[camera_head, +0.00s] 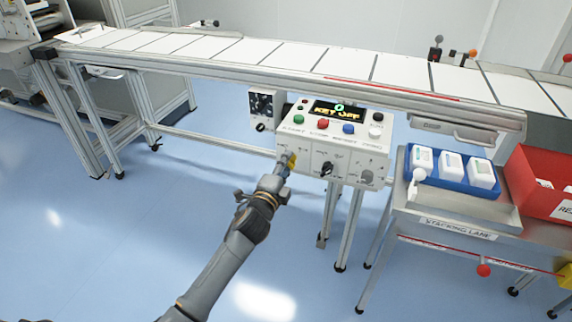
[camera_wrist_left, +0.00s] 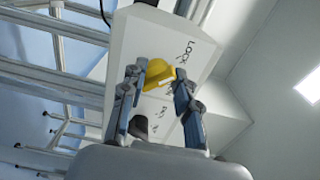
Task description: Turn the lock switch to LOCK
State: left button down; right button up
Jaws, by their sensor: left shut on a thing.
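The control box (camera_head: 335,152) is a white panel hung under the conveyor, with a lit display reading what looks like "KEY OFF". My left gripper (camera_head: 286,162) is at the lower left of its front face. In the left wrist view, the lock switch (camera_wrist_left: 158,72) is a yellow knob between the two fingers of my left gripper (camera_wrist_left: 157,84), which is shut on it. A dark LOCK label shows on the white face beside the knob. The knob's exact pointing is hard to tell. In the head view the gripper mostly hides the switch. My right gripper is not in view.
A black knob (camera_head: 327,169) sits right of the gripper on the panel, below a row of coloured buttons. The conveyor (camera_head: 270,53) runs above. A blue tray (camera_head: 452,181) with white bottles and a red bin (camera_head: 526,190) stand at right. Open floor lies at left.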

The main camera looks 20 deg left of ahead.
pick_arm(q)
jog(key=shift+f, duration=0.15)
jog(key=c, duration=1)
grip_release()
jog(key=s, duration=1.2)
jog(key=shift+a, duration=0.25)
